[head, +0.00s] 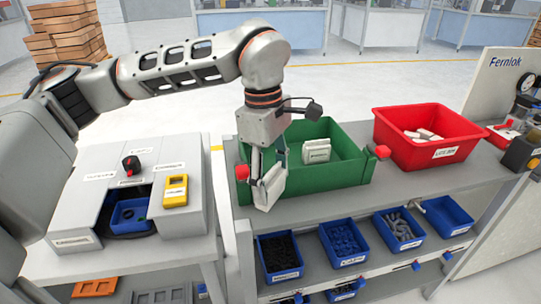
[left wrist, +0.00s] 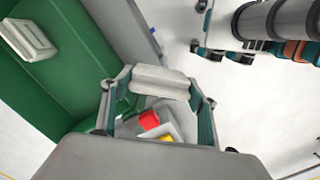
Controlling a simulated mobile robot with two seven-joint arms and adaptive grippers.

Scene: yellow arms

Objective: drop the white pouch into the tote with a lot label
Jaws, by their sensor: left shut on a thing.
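My left gripper (head: 266,172) is shut on a white pouch (head: 270,190), held at the near left corner of the green tote (head: 345,170). In the left wrist view the pouch (left wrist: 160,82) sits between the two fingers (left wrist: 158,100). A red tote (head: 400,150) stands to the right of the green one, with a white label (head: 445,153) on its front that seems to start with "LOT". Several white pouches (head: 425,134) lie in the red tote. My right gripper is out of view.
Red latches (head: 382,152) stick out at the green tote's ends. Blue bins (head: 343,240) fill the shelf below. A grey console (head: 165,175) with a yellow device (head: 175,190) stands at left. A panel marked "Fernlok" (head: 505,75) rises at the right.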

